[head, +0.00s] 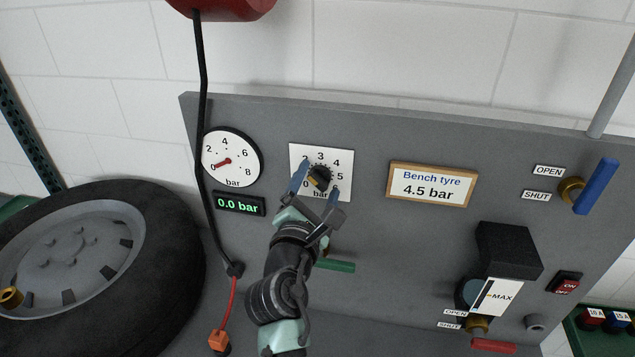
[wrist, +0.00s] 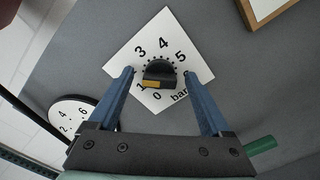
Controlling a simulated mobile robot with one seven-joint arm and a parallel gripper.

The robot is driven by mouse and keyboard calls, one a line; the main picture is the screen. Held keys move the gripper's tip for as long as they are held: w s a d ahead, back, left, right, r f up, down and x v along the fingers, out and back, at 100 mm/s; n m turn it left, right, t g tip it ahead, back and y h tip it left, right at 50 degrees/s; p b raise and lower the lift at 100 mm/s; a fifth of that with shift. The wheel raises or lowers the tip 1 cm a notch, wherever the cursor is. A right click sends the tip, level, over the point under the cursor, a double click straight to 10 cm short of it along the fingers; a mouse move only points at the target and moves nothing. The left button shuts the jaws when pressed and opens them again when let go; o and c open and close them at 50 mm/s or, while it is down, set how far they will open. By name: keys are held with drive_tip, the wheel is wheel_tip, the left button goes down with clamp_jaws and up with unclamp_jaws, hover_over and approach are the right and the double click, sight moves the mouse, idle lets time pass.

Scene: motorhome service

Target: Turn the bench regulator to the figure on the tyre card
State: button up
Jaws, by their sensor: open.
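The tyre card (head: 432,185) reads "Bench tyre 4.5 bar". My gripper (head: 319,179) is open, its blue fingers on either side of the knob. In the wrist view my gripper (wrist: 159,74) shows gaps between fingertips and knob. The fingers partly cover the dial in the head view.
A round gauge (head: 231,158) has its red needle near 0, and the green display (head: 239,204) reads 0.0 bar. A black hose (head: 203,110) hangs left of the dial. A blue-handled valve (head: 596,186) is at right.

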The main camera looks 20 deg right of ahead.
clamp_jaws()
idle(0.5)
drive_tip(key=shift+m+b, duration=0.3)
drive_tip(key=m+b, duration=0.2)
drive_tip(key=m, duration=0.1)
drive_tip(key=m+b, duration=0.1)
drive_tip(key=shift+d+f+m, duration=0.1)
drive_tip(key=shift+f+m, duration=0.15)
drive_tip(key=shift+m, duration=0.15)
drive_tip(key=m+b, duration=0.5)
drive_tip(key=m, duration=0.1)
drive_tip(key=shift+f, duration=0.2)
drive_tip(key=m+b, duration=0.5)
drive_tip(key=m, duration=0.1)
drive_tip(key=shift+f+m, duration=0.1)
drive_tip(key=shift+m, duration=0.2)
drive_tip(key=shift+m+b, duration=1.5)
drive_tip(key=shift+m, duration=0.6)
